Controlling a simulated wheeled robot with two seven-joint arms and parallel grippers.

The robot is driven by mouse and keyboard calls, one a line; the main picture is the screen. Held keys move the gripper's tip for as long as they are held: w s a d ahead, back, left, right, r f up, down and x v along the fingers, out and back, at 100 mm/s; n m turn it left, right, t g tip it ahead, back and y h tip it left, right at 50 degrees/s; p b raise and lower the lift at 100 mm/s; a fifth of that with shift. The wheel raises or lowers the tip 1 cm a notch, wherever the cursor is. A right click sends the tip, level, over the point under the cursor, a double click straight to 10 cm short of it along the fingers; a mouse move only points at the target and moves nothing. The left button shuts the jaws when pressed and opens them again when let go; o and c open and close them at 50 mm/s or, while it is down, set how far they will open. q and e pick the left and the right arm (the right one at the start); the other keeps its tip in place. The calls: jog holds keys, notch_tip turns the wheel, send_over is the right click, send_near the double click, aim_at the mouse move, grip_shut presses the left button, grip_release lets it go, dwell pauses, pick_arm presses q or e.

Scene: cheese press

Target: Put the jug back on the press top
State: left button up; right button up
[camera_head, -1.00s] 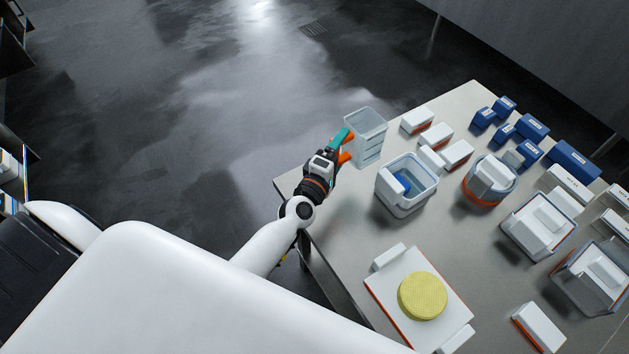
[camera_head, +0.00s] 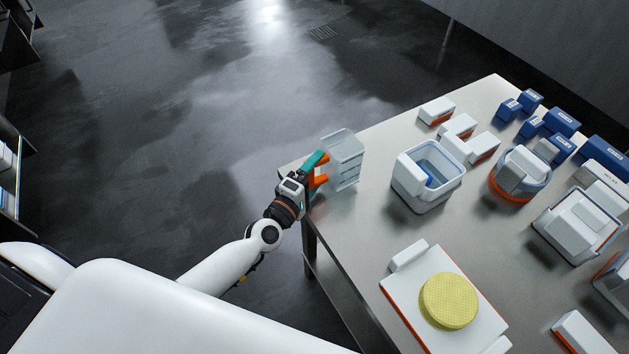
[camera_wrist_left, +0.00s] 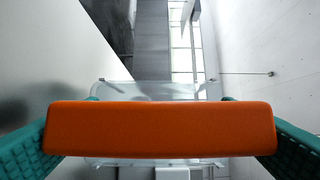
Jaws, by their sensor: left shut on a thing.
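My left gripper (camera_head: 318,170) is shut on the jug (camera_head: 345,162), a clear container with an orange handle. The jug looks roughly upright, over or beside the left corner of the table; its height above the table is hard to tell. In the left wrist view the orange handle (camera_wrist_left: 160,128) lies across between the teal fingers, with the clear jug body (camera_wrist_left: 160,90) behind it. I cannot tell for certain which object is the press top. An open white and clear container (camera_head: 405,180) with something blue inside stands to the right of the jug. My right gripper is not in view.
The grey table (camera_head: 360,240) is clear to the left of the open container. A yellow cheese round (camera_head: 449,300) lies on a white, orange-edged board (camera_head: 490,320) in front. Several white blocks, blue blocks and other containers crowd the right side. Dark floor lies beyond the left edge.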

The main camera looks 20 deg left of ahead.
pick_arm(q)
jog(key=shift+f, duration=0.85)
jog(key=shift+a+r, duration=0.1)
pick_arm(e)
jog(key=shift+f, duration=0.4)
pick_arm(q)
jog(key=o, duration=1.1)
jog(key=shift+f, duration=0.2)
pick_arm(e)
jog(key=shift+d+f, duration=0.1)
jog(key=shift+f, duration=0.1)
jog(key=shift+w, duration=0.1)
